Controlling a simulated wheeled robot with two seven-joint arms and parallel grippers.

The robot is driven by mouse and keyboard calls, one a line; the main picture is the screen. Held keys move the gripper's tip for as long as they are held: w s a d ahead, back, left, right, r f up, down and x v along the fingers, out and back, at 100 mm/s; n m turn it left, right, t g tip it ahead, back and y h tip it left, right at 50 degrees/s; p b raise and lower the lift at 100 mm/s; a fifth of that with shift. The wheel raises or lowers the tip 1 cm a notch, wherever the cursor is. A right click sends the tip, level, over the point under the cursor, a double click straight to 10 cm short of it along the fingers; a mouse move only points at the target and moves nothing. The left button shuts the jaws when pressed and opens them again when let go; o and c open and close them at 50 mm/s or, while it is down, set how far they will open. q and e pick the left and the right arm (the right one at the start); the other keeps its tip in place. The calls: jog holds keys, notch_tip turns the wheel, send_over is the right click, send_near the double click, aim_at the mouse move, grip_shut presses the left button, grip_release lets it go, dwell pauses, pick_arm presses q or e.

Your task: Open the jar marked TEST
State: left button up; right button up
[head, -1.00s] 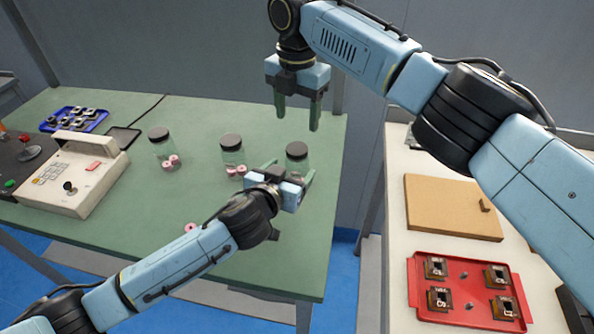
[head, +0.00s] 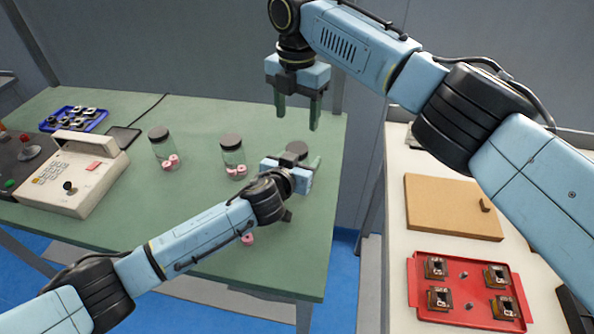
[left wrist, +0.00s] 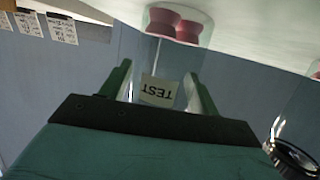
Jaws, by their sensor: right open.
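Three clear jars with dark lids and pink spools stand on the green table. The rightmost jar (head: 297,148) is mostly hidden by my left gripper in the head view; its lid shows. In the left wrist view a white label reading TEST (left wrist: 158,91) appears upside down between the green fingers, with pink spools (left wrist: 175,24) in the glass beyond. My left gripper (head: 294,162) is open, its fingers apart on either side of this jar; contact is not visible. My right gripper (head: 297,117) is open and empty, pointing down above and behind the jar.
The other jars, left (head: 165,150) and middle (head: 232,157), stand to the left. A pink spool (head: 247,239) lies near the front edge. A control box (head: 75,172) and blue tray (head: 75,119) are at left. A side bench holds a red tray (head: 425,308) and tan board (head: 452,208).

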aim_at(297, 148)
pick_arm(q)
grip_shut()
pick_arm(e)
jog(key=m, duration=0.4)
jog(key=shift+m, duration=0.4)
jog(key=m, duration=0.3)
jog(key=shift+m, duration=0.4)
jog(key=m, duration=0.3)
jog(key=shift+m, duration=0.3)
jog(key=m, duration=0.3)
jog(key=shift+m, duration=0.4)
jog(key=m, duration=0.3)
jog(key=shift+m, duration=0.4)
jog(key=m, duration=0.5)
jog(key=shift+m, duration=0.3)
jog(key=m, duration=0.5)
jog(key=shift+m, duration=0.3)
jog(key=m, duration=0.4)
jog(key=shift+f+m, duration=0.4)
jog(key=shift+m, duration=0.1)
jog(key=shift+f, duration=3.6)
